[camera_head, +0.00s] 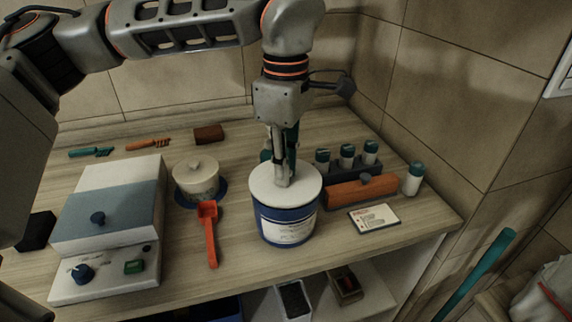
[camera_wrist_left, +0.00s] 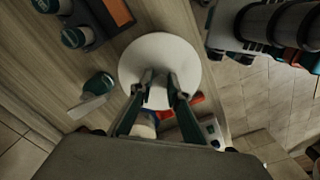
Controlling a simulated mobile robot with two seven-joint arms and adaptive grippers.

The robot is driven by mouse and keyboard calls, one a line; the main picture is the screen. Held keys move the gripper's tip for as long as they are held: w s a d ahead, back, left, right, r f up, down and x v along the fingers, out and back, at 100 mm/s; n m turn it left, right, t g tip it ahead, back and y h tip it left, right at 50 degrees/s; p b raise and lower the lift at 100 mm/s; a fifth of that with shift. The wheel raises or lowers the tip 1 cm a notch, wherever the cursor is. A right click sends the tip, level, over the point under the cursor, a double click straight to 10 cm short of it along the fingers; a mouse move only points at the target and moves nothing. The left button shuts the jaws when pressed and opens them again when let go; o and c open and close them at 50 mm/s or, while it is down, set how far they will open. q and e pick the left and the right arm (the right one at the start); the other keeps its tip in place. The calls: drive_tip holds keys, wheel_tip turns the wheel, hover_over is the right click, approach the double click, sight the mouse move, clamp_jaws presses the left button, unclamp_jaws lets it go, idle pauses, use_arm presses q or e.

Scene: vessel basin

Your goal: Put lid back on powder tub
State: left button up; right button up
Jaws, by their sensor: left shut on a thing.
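The powder tub (camera_head: 288,228) is blue with a white label and stands near the front edge of the counter. Its round white lid (camera_head: 262,186) lies level over the tub's mouth. I cannot tell whether a thin gap is left between lid and rim. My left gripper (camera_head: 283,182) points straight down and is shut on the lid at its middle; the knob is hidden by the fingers. In the left wrist view the lid (camera_wrist_left: 160,60) is a white disc beyond the fingertips (camera_wrist_left: 160,90), covering the tub's mouth. My right gripper is not seen.
To the right are a vial rack (camera_head: 340,172), an orange block (camera_head: 350,192), a card (camera_head: 374,218) and a capped bottle (camera_head: 412,180).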

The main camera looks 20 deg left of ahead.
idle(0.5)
use_arm(q)
drive_tip(key=shift+p, duration=0.35)
drive_tip(key=o, duration=1.4)
